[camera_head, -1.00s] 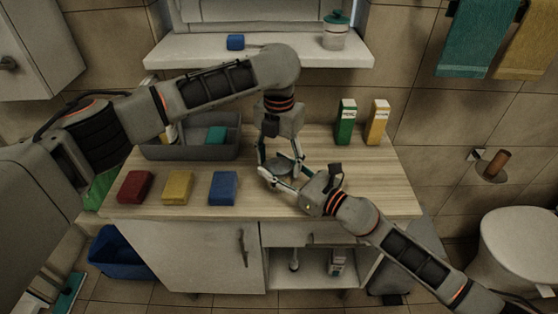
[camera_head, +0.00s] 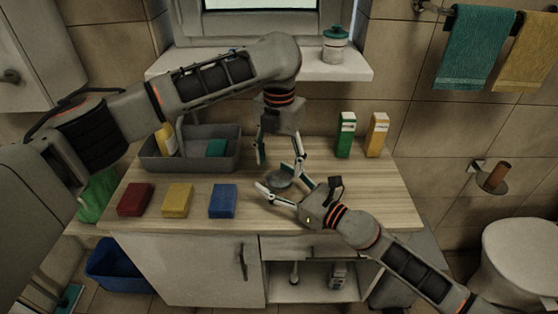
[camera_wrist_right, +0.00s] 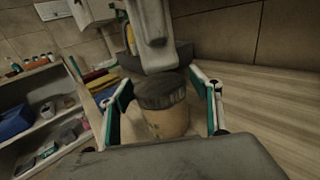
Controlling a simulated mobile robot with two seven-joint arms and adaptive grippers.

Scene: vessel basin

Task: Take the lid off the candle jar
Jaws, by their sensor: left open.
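The candle jar (camera_wrist_right: 165,122) stands upright on the wooden counter, with a dark round lid (camera_wrist_right: 162,90) on it. In the head view the lid (camera_head: 280,180) shows as a dark disc that hides most of the jar. My left gripper (camera_head: 279,156) is open and empty, just above and behind the lid. My right gripper (camera_head: 284,192) is low at the front, one finger on each side of the jar. In the right wrist view its fingers (camera_wrist_right: 164,110) show gaps to the jar, so it looks open.
Red (camera_head: 134,199), yellow (camera_head: 177,200) and blue (camera_head: 223,200) blocks lie at the front left. A grey bin (camera_head: 190,160) stands behind them. Green (camera_head: 345,135) and yellow (camera_head: 377,135) boxes stand at the back right. The counter's right side is clear.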

